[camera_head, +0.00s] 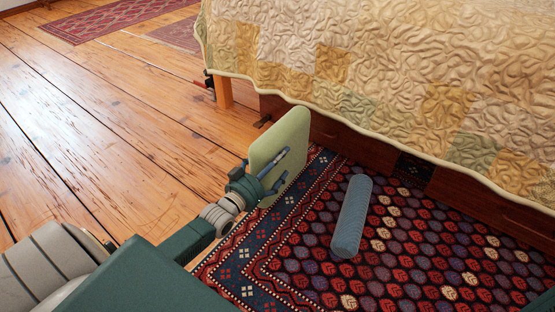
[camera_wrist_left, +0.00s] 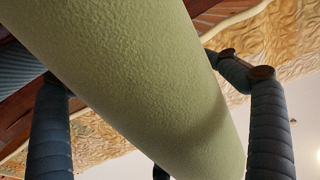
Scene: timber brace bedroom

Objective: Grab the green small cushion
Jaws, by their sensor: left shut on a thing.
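The green small cushion (camera_head: 283,138) is a pale green, rounded, flat pad, held upright on its edge in the head view. My left gripper (camera_head: 274,172) is shut on it, with its fingers on the cushion's faces. In the left wrist view the cushion (camera_wrist_left: 140,75) fills the middle between the dark ribbed fingers of my left gripper (camera_wrist_left: 160,125). The cushion's lower edge is near the rug's corner; whether it touches the floor I cannot tell. My right gripper is not in view.
A blue-grey roller (camera_head: 351,216) lies on the patterned red rug (camera_head: 420,262). A bed with a yellow quilt (camera_head: 400,70) stands behind, its wooden side (camera_head: 365,146) close to the cushion. Bare plank floor (camera_head: 120,110) is free at the left. Another rug (camera_head: 115,18) lies far back.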

